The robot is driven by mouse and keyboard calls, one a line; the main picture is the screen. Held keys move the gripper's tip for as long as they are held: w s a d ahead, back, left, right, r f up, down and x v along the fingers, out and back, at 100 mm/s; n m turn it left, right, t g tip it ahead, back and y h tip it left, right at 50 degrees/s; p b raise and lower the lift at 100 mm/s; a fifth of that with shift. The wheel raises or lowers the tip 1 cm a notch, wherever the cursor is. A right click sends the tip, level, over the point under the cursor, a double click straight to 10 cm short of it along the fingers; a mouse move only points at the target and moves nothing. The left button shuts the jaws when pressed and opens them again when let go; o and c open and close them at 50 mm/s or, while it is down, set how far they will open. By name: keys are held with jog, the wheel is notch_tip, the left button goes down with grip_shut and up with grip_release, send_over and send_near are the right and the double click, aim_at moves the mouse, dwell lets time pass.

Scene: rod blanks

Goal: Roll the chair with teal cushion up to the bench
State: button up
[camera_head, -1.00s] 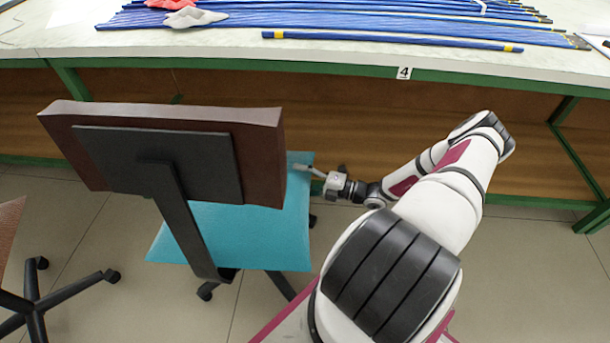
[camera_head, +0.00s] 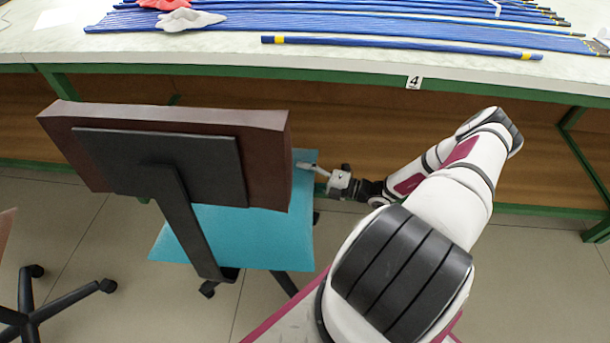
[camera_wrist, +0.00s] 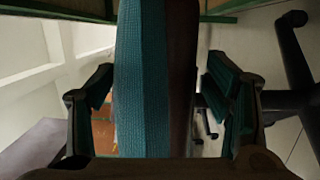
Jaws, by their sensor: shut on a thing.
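The chair with the teal cushion (camera_head: 235,237) stands in front of the bench (camera_head: 300,60), its brown backrest (camera_head: 270,160) toward me and its seat toward the bench. The backrest hides part of the seat, and most of the chair's base is hidden below.
Blue rods (camera_head: 380,28) and grey and red gloves (camera_head: 190,19) lie on the bench top. A second chair's black base (camera_head: 35,310) stands at the lower left. A green bench leg (camera_head: 590,190) is at the right. Floor between the chairs is clear.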

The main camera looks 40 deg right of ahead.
jog(key=shift+r, duration=0.1)
jog(key=o, duration=2)
jog(key=shift+o, duration=0.2)
jog(key=shift+d, duration=0.1)
jog(key=v, duration=1.2)
